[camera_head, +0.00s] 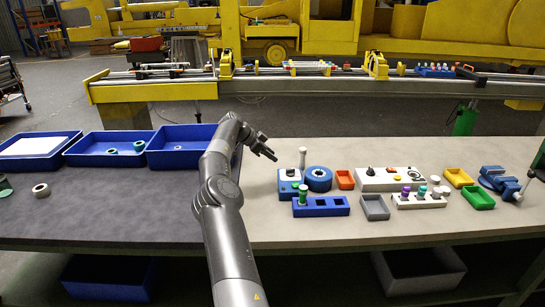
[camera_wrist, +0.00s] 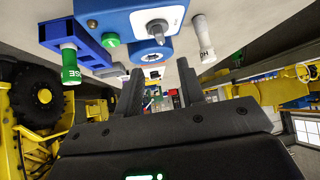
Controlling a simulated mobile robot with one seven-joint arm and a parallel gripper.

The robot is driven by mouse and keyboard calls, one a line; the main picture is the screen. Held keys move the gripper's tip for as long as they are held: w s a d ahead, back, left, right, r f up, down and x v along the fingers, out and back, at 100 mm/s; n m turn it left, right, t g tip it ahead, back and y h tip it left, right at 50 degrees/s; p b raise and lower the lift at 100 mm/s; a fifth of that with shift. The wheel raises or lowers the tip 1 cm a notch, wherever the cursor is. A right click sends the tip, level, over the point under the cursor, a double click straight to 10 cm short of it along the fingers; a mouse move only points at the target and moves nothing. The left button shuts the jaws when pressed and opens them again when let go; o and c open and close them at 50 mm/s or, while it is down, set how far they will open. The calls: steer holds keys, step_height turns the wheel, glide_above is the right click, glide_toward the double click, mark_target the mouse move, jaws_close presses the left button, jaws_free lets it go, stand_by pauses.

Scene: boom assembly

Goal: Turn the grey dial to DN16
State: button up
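The likely grey dial (camera_wrist: 157,27) is a small knob on the white face of a blue box (camera_wrist: 130,20) in the wrist view. The same blue box (camera_head: 286,191) stands on the bench in the head view, with the dial (camera_head: 295,185) small on its top. The markings around the dial, including DN16, are too small to read. My gripper (camera_head: 268,152) is above the bench, behind and left of the box in the head view. In the wrist view its two fingers (camera_wrist: 160,90) are apart with nothing held between them. The dial is clear of both fingers.
A pale upright cylinder (camera_head: 302,157) and a blue ring (camera_head: 319,178) stand close to the box. A blue holder (camera_head: 335,207) with a green-topped piece (camera_head: 303,190) is in front. A white control box (camera_head: 390,178) is to the right. Blue trays (camera_head: 110,146) lie left.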

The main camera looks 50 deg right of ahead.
mark_target(291, 169)
steer(key=o, duration=0.3)
steer(key=shift+s+d, duration=0.25)
steer(key=shift+s, duration=0.05)
steer(key=shift+o, duration=0.9)
steer(key=s+d+n+t+y, duration=0.3)
steer(key=s+d+n+t, duration=0.1)
steer(key=n, duration=0.4)
steer(key=shift+s+n+y, duration=0.3)
steer(key=shift+s+n, duration=0.1)
steer(key=shift+s, duration=0.45)
steer(key=d+f+n+t, duration=0.1)
steer(key=f+n, duration=0.1)
steer(key=n, duration=0.1)
steer(key=f+n+t+y, duration=0.1)
steer(key=f+n+t, duration=0.1)
steer(key=f+n, duration=0.1)
steer(key=w+d+f+n+t, duration=0.1)
steer(key=f+n, duration=0.1)
steer(key=n, duration=0.1)
steer(key=shift+d+f+t, duration=0.15)
steer(key=shift+d+t, duration=0.15)
steer(key=shift+d, duration=0.05)
steer(key=shift+c, duration=0.4)
steer(key=c, duration=0.9)
